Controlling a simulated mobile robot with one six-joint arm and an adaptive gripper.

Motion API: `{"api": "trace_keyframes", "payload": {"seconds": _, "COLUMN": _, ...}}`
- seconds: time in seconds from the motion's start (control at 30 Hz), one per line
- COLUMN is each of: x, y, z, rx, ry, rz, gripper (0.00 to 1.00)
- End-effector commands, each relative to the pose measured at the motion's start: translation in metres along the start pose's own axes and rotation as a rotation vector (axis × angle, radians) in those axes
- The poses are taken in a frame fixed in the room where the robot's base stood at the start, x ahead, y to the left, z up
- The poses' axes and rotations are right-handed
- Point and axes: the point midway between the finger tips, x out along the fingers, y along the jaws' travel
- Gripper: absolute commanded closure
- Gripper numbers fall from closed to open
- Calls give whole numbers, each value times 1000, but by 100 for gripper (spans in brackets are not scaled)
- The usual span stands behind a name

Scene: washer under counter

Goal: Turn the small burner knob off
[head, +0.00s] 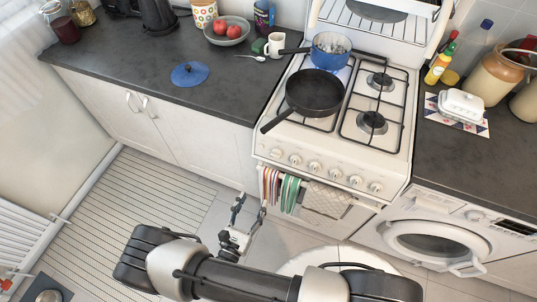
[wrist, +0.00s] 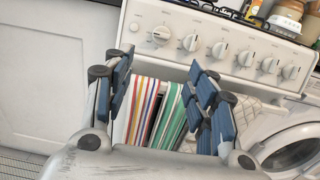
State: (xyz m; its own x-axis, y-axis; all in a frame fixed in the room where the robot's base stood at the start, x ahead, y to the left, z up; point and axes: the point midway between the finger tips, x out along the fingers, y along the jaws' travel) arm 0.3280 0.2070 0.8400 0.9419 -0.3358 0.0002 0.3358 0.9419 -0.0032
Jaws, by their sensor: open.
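The white stove (head: 340,150) has a row of several round knobs along its front panel (wrist: 225,28). I cannot tell from the markings which one serves the small burner. A blue glow shows under the blue pot (head: 330,52) on the back left burner. A black frying pan (head: 315,93) sits in front of it. My gripper (head: 250,209) is open and empty, below and in front of the panel's left end, apart from the knobs.
Striped towels (wrist: 150,105) and a pale cloth (head: 327,200) hang below the panel, just beyond my fingers. A washer (head: 430,241) stands to the right and a white cabinet (wrist: 45,75) to the left. The floor in front is mostly clear.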

Motion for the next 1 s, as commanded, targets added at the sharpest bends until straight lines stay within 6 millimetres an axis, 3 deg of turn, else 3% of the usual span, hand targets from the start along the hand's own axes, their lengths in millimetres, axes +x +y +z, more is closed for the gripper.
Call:
{"api": "trace_keyframes", "payload": {"seconds": 0.17, "x": 26, "y": -2, "z": 0, "rx": 1, "ry": 0, "rz": -10, "gripper": 48}}
{"api": "trace_keyframes", "payload": {"seconds": 0.7, "x": 140, "y": -4, "z": 0, "rx": 4, "ry": 0, "rz": -12, "gripper": 48}}
{"api": "trace_keyframes", "payload": {"seconds": 1.0, "x": 170, "y": -2, "z": 0, "rx": 3, "ry": 0, "rz": -6, "gripper": 48}}
